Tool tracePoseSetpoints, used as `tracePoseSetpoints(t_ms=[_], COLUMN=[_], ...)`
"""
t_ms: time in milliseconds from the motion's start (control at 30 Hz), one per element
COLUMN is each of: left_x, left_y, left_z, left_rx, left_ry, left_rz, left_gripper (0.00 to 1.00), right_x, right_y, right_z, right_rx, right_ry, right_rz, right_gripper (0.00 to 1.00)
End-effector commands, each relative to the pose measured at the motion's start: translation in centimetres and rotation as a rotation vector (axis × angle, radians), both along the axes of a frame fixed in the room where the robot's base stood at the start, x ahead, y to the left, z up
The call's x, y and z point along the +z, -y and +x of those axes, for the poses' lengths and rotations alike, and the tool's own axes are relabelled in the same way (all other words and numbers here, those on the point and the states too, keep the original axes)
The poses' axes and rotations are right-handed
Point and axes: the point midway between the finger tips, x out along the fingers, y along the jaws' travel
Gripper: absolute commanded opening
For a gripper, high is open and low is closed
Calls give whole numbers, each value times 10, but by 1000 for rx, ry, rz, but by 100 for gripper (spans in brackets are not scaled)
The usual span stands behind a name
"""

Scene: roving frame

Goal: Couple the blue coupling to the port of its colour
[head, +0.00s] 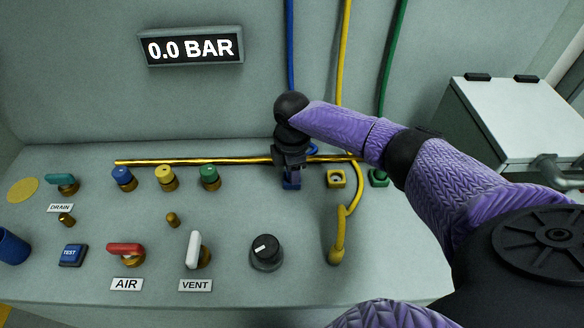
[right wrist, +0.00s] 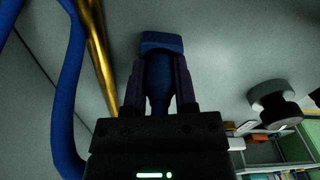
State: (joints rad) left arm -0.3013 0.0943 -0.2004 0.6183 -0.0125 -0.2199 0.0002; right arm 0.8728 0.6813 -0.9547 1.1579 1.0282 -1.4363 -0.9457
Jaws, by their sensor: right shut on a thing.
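My right gripper (head: 291,172) points down at the panel and is shut on the blue coupling (right wrist: 160,75). In the right wrist view the coupling's body lies between the two fingers (right wrist: 159,85), with its far end at a square blue block (right wrist: 162,42). That block also shows under the gripper in the head view (head: 291,183). I cannot tell whether the coupling is seated in it or only touching. The blue hose (head: 290,45) comes down behind the gripper. A blue-topped brass fitting (head: 122,178) stands at the left. My left gripper is not in view.
A brass rail (head: 215,161) runs behind the fittings. Yellow (head: 165,176) and green (head: 209,176) fittings, a square yellow socket (head: 336,179) and a yellow coupling (head: 337,248) are nearby. AIR (head: 126,250) and VENT (head: 194,248) levers and a dial (head: 266,252) stand in front. The display (head: 191,46) reads 0.0 BAR.

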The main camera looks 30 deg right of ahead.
Motion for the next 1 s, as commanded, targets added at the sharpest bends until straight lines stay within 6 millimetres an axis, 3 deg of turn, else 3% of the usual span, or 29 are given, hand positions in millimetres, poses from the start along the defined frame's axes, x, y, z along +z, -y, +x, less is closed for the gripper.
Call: tracePoseSetpoints(t_ms=[33, 200, 467, 800, 1000], left_x=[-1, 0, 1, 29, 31], left_y=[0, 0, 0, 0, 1], left_z=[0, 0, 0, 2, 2], left_rx=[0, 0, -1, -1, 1], left_ry=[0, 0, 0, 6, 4], left_rz=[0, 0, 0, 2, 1], left_gripper=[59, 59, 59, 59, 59], right_x=[-1, -1, 2, 83, 100], right_y=[0, 0, 0, 0, 0], right_z=[0, -1, -1, 1, 1], right_rx=[0, 0, 0, 0, 0], right_ry=[-1, -3, -5, 3, 1], right_rz=[0, 0, 0, 0, 0], right_gripper=[41, 76, 76, 76, 76])
